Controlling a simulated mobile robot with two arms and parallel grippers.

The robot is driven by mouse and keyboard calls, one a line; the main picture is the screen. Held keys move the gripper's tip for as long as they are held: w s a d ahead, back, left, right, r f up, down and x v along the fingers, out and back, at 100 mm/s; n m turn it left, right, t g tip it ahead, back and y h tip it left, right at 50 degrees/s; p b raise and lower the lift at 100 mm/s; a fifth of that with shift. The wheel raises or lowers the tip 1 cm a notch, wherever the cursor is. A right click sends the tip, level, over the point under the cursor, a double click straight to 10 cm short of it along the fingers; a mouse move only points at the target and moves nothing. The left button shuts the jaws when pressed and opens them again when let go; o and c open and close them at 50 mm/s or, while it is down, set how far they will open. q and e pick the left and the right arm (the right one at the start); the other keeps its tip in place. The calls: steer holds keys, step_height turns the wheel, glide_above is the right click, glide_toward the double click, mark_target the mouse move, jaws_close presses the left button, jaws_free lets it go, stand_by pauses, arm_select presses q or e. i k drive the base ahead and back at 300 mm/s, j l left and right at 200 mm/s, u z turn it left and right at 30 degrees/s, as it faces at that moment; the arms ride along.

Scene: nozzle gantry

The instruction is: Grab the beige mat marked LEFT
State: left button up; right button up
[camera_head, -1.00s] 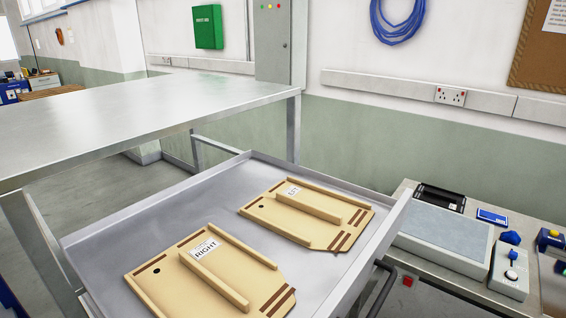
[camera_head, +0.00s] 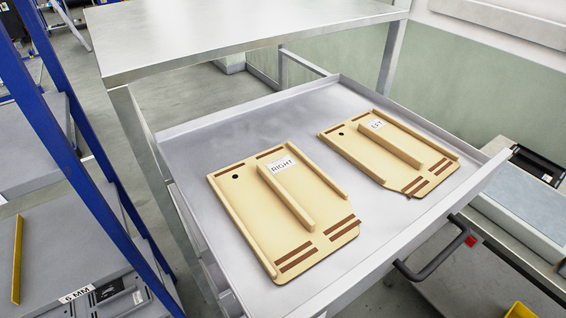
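The beige mat marked LEFT (camera_head: 354,149) lies flat in the right part of an open metal drawer (camera_head: 225,135). It has raised ribs and dark brown stripes, and its white label (camera_head: 376,125) is partly hidden by the middle rib, so only "EFT" reads. A similar beige mat marked RIGHT (camera_head: 247,208) lies to its left and nearer, with a gap between them. Neither of my grippers is in view.
A metal tabletop (camera_head: 230,28) stands behind and above the drawer. A dark handle (camera_head: 435,262) sticks out from the drawer's front. A blue rack (camera_head: 75,165) stands at the left. A bench with a grey box (camera_head: 520,215) is at the right.

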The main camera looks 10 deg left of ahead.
mark_target(402, 160)
steer(key=z, duration=0.25)
steer(key=i+l+u, duration=0.25)
steer(key=l, duration=0.15)
steer(key=l+u, duration=0.25)
steer(key=l, duration=0.15)
steer(key=l+u, duration=0.25)
steer(key=l, duration=0.2)
